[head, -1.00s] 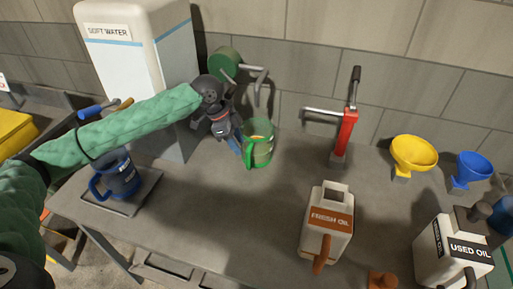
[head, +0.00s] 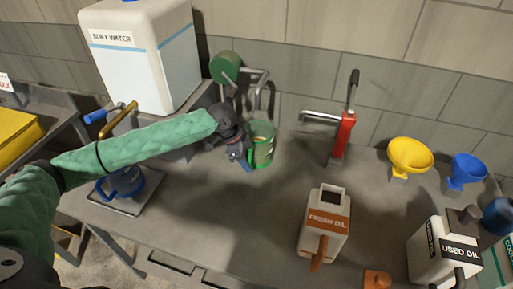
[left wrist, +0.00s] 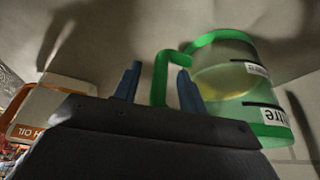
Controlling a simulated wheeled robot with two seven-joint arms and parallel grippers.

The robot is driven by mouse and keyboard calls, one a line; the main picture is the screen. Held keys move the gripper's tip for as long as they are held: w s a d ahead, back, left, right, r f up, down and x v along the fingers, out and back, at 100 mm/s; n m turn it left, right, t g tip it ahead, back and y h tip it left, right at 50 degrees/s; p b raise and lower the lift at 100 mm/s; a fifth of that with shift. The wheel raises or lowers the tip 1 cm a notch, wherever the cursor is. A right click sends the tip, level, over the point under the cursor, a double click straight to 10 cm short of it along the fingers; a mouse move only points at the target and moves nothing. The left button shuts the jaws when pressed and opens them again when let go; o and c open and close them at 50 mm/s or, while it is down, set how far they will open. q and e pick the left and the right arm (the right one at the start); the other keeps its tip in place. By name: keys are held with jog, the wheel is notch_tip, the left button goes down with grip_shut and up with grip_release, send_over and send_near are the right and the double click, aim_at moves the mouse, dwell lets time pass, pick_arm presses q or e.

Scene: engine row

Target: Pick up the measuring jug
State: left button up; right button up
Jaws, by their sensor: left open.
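The measuring jug (head: 264,145) is a clear, green-rimmed jug with a green handle, standing upright on the grey bench near the wall. My left gripper (head: 246,161) is just left of it, at its handle side, and partly hides the handle. In the left wrist view the jug (left wrist: 238,72) shows on the right with some yellowish liquid low in it. My left gripper's two blue fingers (left wrist: 160,88) are open, and the green handle shows between them. I cannot tell if either finger touches it. My right gripper is not in view.
A blue jug (head: 122,182) sits on a tray at left, below my arm. A white water tank (head: 150,65) stands behind. A red pump (head: 344,138), a fresh oil can (head: 325,225), a yellow funnel (head: 410,156) and a used oil can (head: 440,250) stand to the right.

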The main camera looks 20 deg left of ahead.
pick_arm(q)
grip_shut()
jog(key=shift+r, duration=0.25)
dwell(0.5)
